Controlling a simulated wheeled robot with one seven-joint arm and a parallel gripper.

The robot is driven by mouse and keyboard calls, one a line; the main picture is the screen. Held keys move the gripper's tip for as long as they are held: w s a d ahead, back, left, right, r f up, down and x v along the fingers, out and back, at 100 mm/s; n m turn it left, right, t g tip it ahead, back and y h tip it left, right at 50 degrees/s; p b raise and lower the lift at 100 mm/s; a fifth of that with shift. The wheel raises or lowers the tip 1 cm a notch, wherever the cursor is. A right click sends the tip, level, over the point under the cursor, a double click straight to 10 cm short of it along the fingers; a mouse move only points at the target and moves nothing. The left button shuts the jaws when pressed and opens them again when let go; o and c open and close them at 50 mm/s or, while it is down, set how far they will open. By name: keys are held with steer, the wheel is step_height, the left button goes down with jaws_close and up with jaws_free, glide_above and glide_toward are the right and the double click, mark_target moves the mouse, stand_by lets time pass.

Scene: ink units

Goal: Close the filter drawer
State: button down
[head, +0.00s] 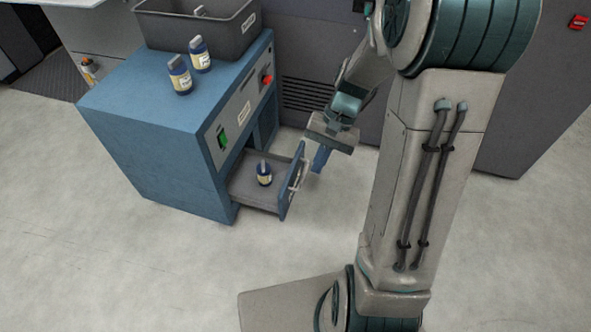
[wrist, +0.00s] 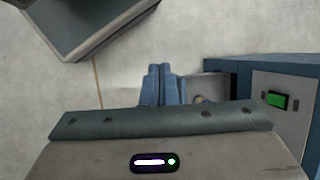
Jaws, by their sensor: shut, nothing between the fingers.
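The filter drawer (head: 245,190) stands pulled out from the lower part of a blue cabinet (head: 150,120). A dark blue bottle with a pale label (head: 264,173) stands upright inside it. The drawer's front panel (head: 292,183) has a light handle on its outer face. My gripper (head: 319,168) is shut and empty, its blue fingers pointing down just outside the drawer front, beside the handle. In the wrist view the two fingers (wrist: 161,72) are together, with the drawer (wrist: 208,88) to their right, partly hidden by the gripper body. I cannot tell whether the fingers touch the front.
Two bottles (head: 180,76) (head: 200,56) and a grey bin (head: 190,30) stand on the cabinet top. A green switch (head: 222,139) and a red switch (head: 266,79) are on its front. A grey vented housing (head: 310,60) stands behind. The floor right of the drawer is clear.

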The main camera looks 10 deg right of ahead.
steer(key=w+d+f+m+t+y, duration=0.1)
steer(key=w+d+f+m+y, duration=0.25)
steer(key=f, duration=0.45)
steer(key=w+d+f+m+t+y, duration=0.1)
steer(key=w+d+f+m+y, duration=0.1)
steer(key=w+f+m+y, duration=0.45)
steer(key=m+t+y, duration=0.1)
steer(key=m+t, duration=0.7)
steer(key=t, duration=0.2)
glide_toward(290, 180)
steer(key=b+x, duration=0.2)
steer(key=x, duration=0.4)
steer(key=shift+f, duration=0.1)
steer(key=shift+w+a+b, duration=0.25)
steer(key=shift+a+b, duration=0.05)
steer(key=shift+a, duration=0.1)
